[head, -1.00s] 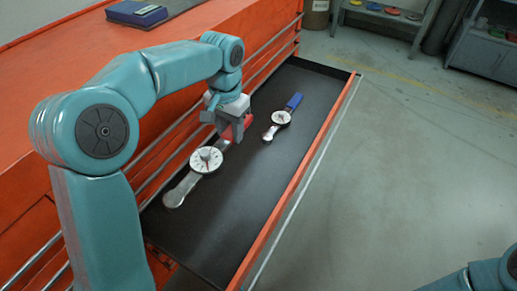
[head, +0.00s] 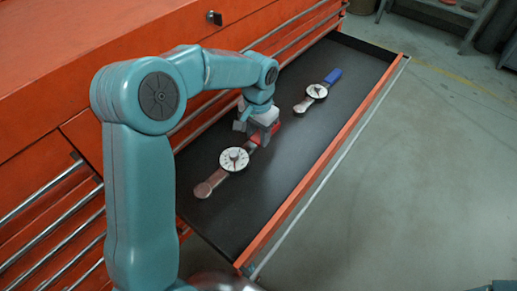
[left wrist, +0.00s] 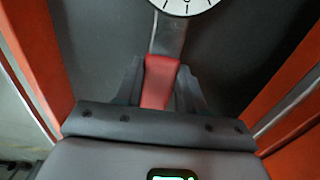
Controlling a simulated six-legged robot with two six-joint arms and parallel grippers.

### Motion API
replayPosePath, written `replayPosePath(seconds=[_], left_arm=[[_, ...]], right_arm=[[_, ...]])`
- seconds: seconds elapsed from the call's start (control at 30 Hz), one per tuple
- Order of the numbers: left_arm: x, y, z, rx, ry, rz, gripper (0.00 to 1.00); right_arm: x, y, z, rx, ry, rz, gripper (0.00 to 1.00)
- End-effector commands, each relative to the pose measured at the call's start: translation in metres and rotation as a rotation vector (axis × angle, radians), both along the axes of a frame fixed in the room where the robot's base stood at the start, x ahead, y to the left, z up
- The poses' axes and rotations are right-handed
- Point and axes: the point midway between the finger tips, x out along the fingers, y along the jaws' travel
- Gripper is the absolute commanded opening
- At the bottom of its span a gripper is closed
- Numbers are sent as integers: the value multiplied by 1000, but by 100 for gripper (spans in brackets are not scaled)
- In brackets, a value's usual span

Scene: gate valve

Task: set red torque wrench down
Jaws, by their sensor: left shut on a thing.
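The red torque wrench has a red handle (left wrist: 160,80), a round white dial (head: 234,159) and a metal head end pointing to the lower left. It is in the open black-lined drawer (head: 285,160), along its length. My left gripper (head: 258,130) is over the drawer with its jaws around the red handle, shut on it. In the left wrist view the handle sits between the two fingers (left wrist: 160,85), and part of the dial shows at the top edge. I cannot tell whether the wrench touches the drawer floor. My right gripper is not in view.
A blue-handled torque wrench (head: 316,91) lies in the drawer farther back, apart from the red one. The orange cabinet (head: 60,60) with metal rails stands on the left. The drawer's orange front lip (head: 325,165) is on the right. Bare drawer floor lies between lip and wrenches.

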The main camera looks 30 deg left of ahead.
Motion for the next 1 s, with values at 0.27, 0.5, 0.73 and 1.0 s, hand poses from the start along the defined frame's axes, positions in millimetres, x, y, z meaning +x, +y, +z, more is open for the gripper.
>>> replayPosePath(seconds=[0.27, 0.5, 0.73, 1.0], left_arm=[[0, 0, -29, 0, 1, 2, 0], [0, 0, -58, 0, -1, 1, 0], [0, 0, -57, 0, -2, 1, 0], [0, 0, -60, 0, 0, 1, 64]], right_arm=[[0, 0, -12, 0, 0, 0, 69], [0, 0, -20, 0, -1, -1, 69], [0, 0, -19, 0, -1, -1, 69], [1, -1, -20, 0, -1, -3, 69]])
